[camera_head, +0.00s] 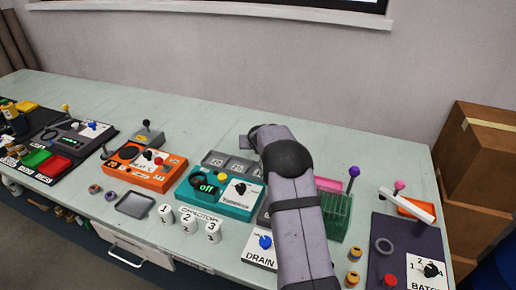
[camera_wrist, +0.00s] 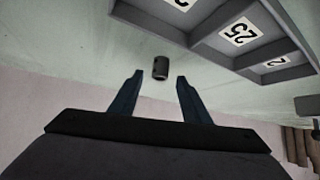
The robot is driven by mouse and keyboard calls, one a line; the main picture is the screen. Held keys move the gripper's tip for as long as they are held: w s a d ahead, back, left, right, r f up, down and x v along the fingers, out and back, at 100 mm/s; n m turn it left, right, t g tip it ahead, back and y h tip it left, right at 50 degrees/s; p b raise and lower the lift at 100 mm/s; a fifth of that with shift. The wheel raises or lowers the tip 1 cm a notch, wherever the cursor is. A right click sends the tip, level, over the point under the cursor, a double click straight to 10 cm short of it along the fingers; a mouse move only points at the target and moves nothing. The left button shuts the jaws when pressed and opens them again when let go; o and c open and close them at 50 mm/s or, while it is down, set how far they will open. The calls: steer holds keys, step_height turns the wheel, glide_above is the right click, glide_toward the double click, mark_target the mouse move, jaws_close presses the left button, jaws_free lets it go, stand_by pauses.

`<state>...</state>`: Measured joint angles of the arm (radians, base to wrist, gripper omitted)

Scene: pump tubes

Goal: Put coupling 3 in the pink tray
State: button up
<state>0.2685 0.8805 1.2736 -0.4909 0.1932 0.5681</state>
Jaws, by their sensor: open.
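A small dark grey cylinder with a hole in its side (camera_wrist: 160,68) stands on the pale bench in the wrist view, just beyond the gap between my fingertips. No number shows on it, so I cannot tell if it is coupling 3. My gripper (camera_wrist: 159,80) is open, with nothing between its fingers. In the head view my arm hides the cylinder and most of the gripper. The pink tray (camera_head: 328,184) shows only partly, right of my arm and behind a green rack.
A grey divided tray (camera_wrist: 213,45) with number labels lies close to the right of my fingers. A teal device (camera_head: 216,191) stands in front of it in the head view. White numbered cylinders (camera_head: 188,222), the green rack (camera_head: 338,212) and a purple-knobbed lever (camera_head: 353,173) stand nearby.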

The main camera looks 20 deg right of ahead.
steer(key=shift+p+x, duration=0.6)
steer(key=shift+x, duration=1.1)
jaws_close()
